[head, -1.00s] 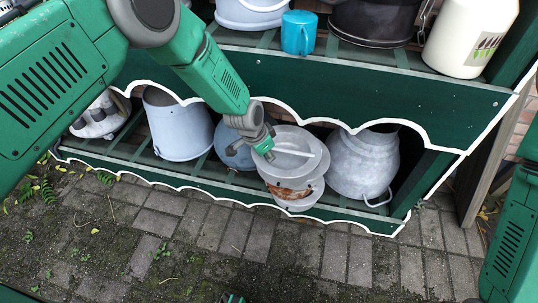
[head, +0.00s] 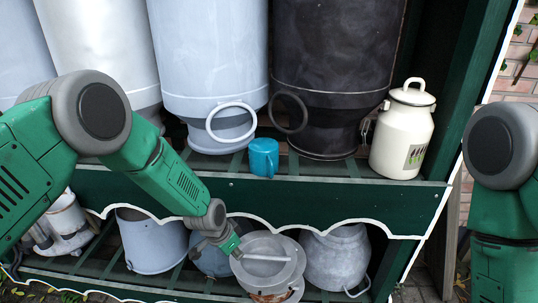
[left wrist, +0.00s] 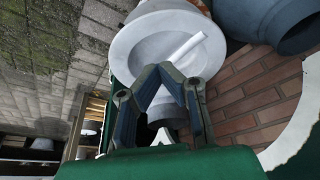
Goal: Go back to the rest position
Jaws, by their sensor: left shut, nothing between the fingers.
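My left gripper (head: 234,248) reaches in from the left to the front of the lower shelf. It is shut and empty, at the left edge of a grey lidded pot (head: 268,262). In the left wrist view my left gripper's fingertips (left wrist: 172,72) meet in front of the round pale lid (left wrist: 135,50) with its bar handle; I cannot tell whether they touch it. My right arm stands at the right edge of the head view, and its gripper is out of the picture.
The green shelf (head: 330,186) holds large churns above, with a blue mug (head: 264,157) and a cream can (head: 403,130). Below stand a grey bucket (head: 152,242) and a grey churn (head: 335,258). A brick wall (head: 512,62) shows at right.

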